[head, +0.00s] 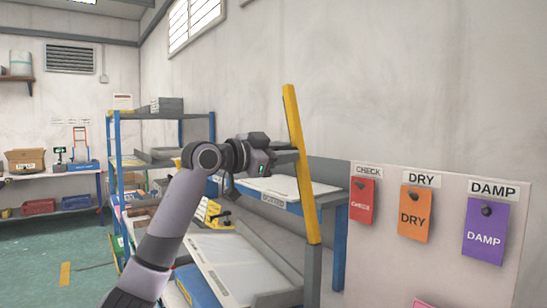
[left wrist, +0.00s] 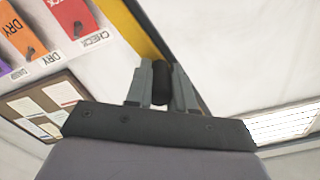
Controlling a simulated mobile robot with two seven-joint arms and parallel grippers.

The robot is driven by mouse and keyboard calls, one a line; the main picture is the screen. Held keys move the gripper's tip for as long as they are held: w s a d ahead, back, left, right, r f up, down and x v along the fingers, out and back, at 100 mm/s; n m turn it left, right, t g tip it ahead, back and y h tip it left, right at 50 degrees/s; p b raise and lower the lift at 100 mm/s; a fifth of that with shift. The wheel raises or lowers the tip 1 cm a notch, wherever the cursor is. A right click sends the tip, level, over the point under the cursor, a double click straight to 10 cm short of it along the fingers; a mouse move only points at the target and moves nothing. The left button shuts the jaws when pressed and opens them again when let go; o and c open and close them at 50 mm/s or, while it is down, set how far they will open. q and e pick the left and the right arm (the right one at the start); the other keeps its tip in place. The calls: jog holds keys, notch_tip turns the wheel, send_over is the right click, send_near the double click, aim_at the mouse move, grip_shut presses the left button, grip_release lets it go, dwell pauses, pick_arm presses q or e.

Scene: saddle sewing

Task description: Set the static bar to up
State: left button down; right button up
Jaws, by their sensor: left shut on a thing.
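A long yellow bar (head: 295,150), most likely the static bar, stands nearly upright with a slight tilt in the head view. Its lower end is grey. My left gripper (head: 288,157) reaches it from the left at about mid-height. In the left wrist view, the fingers of my left gripper (left wrist: 161,82) are closed on a dark rounded grip (left wrist: 161,86) beside the yellow bar (left wrist: 135,30). How the grip joins the bar is hidden. My right gripper is not in view.
A board with a red CHECK tag (head: 362,202), an orange DRY tag (head: 415,214) and a purple DAMP tag (head: 484,232) stands at the right. A blue-framed shelf (head: 117,150) is behind my arm. A workbench (head: 55,178) is at the far left. Green floor is open at left.

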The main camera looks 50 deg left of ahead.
pick_arm(q)
jog(key=d+m, duration=0.1)
jog(key=d, duration=0.1)
jog(key=d+m, duration=0.1)
jog(key=d, duration=0.1)
jog(key=shift+s+r+p, duration=0.15)
jog(key=shift+r+p, duration=0.15)
jog(key=shift+r, duration=0.1)
jog(key=c, duration=1.1)
grip_release()
jog(key=shift+o, duration=0.7)
jog(key=shift+d, duration=0.15)
jog(key=shift+f, duration=0.1)
